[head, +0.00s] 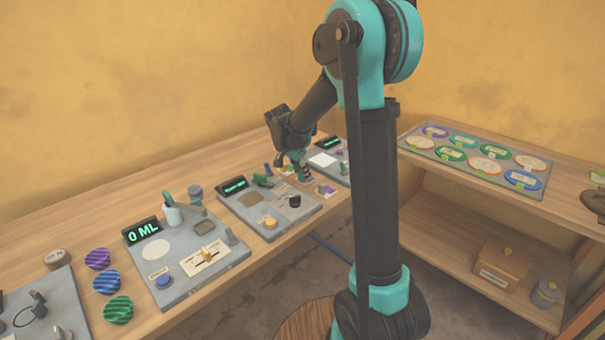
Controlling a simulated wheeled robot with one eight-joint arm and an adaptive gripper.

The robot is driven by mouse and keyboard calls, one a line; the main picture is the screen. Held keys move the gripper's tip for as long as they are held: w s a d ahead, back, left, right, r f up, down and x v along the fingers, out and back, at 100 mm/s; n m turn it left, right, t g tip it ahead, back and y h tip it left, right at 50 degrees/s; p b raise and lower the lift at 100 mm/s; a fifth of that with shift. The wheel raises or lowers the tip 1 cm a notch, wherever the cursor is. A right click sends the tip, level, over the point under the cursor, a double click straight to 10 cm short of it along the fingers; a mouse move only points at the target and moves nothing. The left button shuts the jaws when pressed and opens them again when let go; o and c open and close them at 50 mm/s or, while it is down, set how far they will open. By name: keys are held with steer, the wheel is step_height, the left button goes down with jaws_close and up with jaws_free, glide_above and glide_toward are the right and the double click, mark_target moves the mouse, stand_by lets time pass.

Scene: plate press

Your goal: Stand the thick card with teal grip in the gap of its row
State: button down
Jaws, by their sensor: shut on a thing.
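My gripper (301,172) is at the back counter, pointing down, at the gap between two grey stations. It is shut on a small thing. That thing is mostly hidden by the fingers and too small to make out, so I cannot tell a teal grip from the teal of my fingers. Small coloured pieces (327,189) stand just right of and below the fingertips, with a purple one among them. They may be the row of cards; its gap cannot be made out.
A grey station with a green display (233,186) stands left of my gripper, another with a white pad (322,160) to its right. Further left are a "0 ML" station (143,232) and striped lids (97,259). A board of oval plates (476,158) lies on the right shelf.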

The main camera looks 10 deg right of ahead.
steer(key=c, duration=1.3)
jaws_free()
steer(key=shift+f, duration=0.1)
steer(key=shift+c, duration=0.2)
steer(key=v, duration=1.2)
steer(key=shift+r, duration=0.2)
steer(key=shift+d, duration=0.1)
